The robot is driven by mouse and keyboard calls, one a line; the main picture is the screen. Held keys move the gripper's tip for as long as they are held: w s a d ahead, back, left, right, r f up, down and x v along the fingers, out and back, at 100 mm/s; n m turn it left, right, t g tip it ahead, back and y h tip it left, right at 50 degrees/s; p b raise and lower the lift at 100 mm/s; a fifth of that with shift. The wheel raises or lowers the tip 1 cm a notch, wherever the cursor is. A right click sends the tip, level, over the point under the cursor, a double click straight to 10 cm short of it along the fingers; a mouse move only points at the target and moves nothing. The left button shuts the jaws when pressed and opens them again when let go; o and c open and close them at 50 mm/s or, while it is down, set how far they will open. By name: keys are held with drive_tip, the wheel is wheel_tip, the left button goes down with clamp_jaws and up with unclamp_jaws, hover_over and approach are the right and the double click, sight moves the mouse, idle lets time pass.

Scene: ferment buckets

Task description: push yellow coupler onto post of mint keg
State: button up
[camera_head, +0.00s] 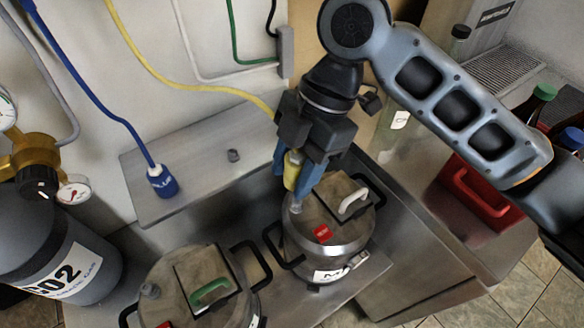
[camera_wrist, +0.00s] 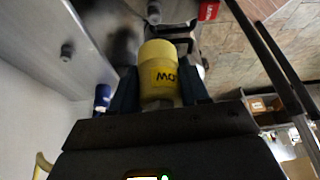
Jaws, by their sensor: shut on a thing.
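The yellow coupler (camera_head: 291,170) is between the blue fingers of my gripper (camera_head: 298,172), which is shut on it. In the wrist view the coupler (camera_wrist: 158,65) shows part of its lettering between the fingers. A yellow hose (camera_head: 190,86) runs toward the gripper from the wall. The steel keg (camera_head: 325,238) with a white handle and a label starting with "M" stands below the gripper. Its grey post (camera_head: 296,207) is just below the coupler; the post (camera_wrist: 154,13) also shows beyond the coupler in the wrist view. I cannot tell whether they touch.
A second keg (camera_head: 165,290) with a green handle stands at front left. The blue coupler (camera_head: 162,182) sits on the steel shelf (camera_head: 195,187), with a bare peg (camera_head: 233,155) beside it. A CO2 cylinder (camera_head: 60,255) is at far left, a red container (camera_head: 478,195) at right.

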drive_tip(key=b, duration=0.4)
hover_over(288, 213)
drive_tip(key=d, duration=0.1)
drive_tip(key=shift+w+d+f, duration=0.1)
drive_tip(key=shift+w+f, duration=0.1)
drive_tip(key=shift+f, duration=1.1)
drive_tip(key=shift+w+f, duration=0.2)
drive_tip(key=shift+f, duration=1.05)
drive_tip(key=shift+f+b, duration=0.95)
drive_tip(key=shift+f, duration=0.75)
idle(1.6)
drive_tip(key=o, duration=1.7)
drive_tip(key=shift+r, duration=0.1)
